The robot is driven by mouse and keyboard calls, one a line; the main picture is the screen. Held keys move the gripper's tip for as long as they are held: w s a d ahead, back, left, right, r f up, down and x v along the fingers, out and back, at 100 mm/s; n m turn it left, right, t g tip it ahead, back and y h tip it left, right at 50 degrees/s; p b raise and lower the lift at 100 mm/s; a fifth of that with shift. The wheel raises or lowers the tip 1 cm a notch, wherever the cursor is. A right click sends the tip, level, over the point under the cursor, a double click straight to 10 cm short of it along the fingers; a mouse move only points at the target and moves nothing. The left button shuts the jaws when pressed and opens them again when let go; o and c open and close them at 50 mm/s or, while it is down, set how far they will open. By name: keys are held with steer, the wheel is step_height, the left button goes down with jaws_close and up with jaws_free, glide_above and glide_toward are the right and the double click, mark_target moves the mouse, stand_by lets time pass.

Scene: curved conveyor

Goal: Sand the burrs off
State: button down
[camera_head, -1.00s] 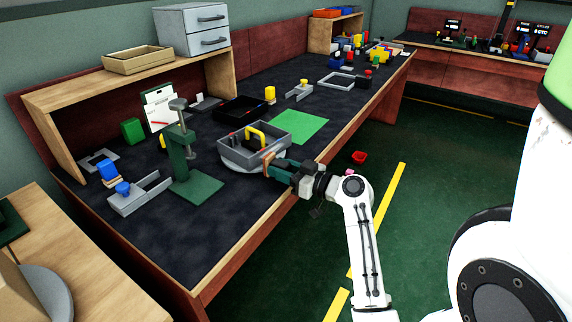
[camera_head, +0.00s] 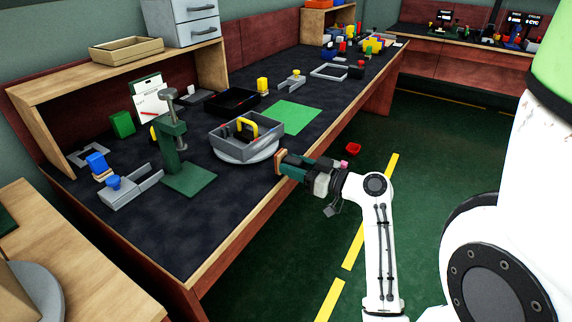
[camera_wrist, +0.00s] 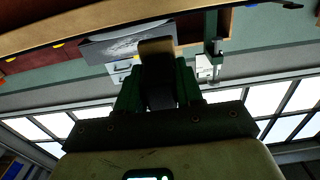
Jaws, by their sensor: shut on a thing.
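My gripper (camera_head: 285,163) is beside the near edge of the bench, to the right of the grey tote tray (camera_head: 232,146) and apart from it. It is shut on a small tan-faced block (camera_head: 279,161), which looks like a sanding block. In the wrist view the block's tan end (camera_wrist: 157,46) sticks out beyond the green fingers of my gripper (camera_wrist: 158,85), with a dark part between them. The tray stands on a round light plate (camera_head: 246,157) and holds a yellow handle (camera_head: 247,128) and small tools. A green clamp stand (camera_head: 172,145) is left of it. I cannot make out any burrs.
A grey bracket with a blue knob (camera_head: 127,190) lies left of the clamp stand. A green mat (camera_head: 297,117) and a black tray (camera_head: 231,102) lie behind the tote. The bench's near-left top is clear.

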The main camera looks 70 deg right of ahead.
steer(key=shift+s+a, duration=0.1)
steer(key=shift+s, duration=0.2)
steer(key=shift+s, duration=0.1)
steer(key=v, duration=0.2)
steer(key=shift+s+a+b, duration=0.15)
steer(key=shift+s+b, duration=0.15)
steer(key=shift+s, duration=0.05)
steer(key=shift+r, duration=0.1)
stand_by(0.4)
